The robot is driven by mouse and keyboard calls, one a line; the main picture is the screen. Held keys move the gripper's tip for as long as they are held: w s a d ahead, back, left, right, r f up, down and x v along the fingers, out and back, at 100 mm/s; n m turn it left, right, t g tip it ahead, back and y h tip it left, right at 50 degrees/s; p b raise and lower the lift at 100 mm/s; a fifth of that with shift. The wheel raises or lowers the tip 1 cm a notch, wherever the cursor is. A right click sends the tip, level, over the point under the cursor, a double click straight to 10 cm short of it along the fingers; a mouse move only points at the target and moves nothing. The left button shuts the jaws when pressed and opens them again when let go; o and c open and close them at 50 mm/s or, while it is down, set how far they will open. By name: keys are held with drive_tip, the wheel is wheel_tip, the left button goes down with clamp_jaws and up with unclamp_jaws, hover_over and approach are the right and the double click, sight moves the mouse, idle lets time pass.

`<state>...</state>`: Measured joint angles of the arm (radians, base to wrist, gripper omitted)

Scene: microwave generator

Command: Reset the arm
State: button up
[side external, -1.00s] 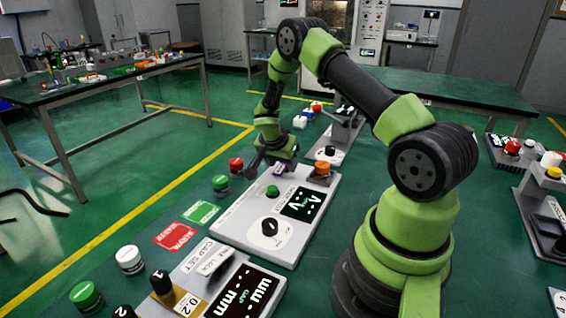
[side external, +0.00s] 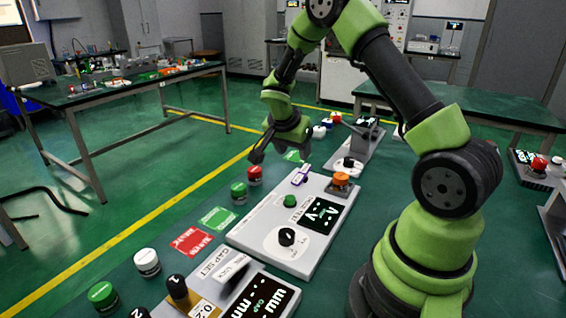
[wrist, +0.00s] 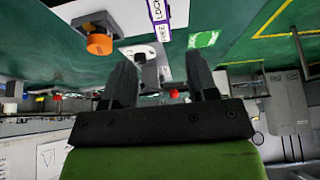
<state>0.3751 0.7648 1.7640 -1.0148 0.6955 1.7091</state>
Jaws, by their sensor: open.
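My gripper (side external: 277,150) hangs above the far end of the control panel, clear of it and toward its left side. In the wrist view my gripper (wrist: 162,85) shows two dark fingers spread apart with nothing between them. The grey control panel (side external: 262,228) lies on the green bench.
A red button (side external: 255,174), a green button (side external: 239,192), a white button (side external: 147,262) and another green button (side external: 103,296) stand along the bench's left side. The gap-set panel (side external: 215,285) is in front. A grey lever unit (side external: 362,140) stands behind. Air above the panel is clear.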

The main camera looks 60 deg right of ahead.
drive_tip(key=s+a+r+n+t, duration=0.1)
drive_tip(key=a+r+n, duration=0.1)
drive_tip(key=a+r, duration=0.45)
drive_tip(key=s+a+r+n+t+y, duration=0.6)
drive_tip(key=s+a+r+n, duration=0.6)
drive_tip(key=s+a, duration=0.3)
drive_tip(key=shift+s+a+r+y, duration=0.35)
drive_tip(key=shift+a+y, duration=0.15)
drive_tip(key=shift+y, duration=0.2)
drive_tip(key=shift+c, duration=0.2)
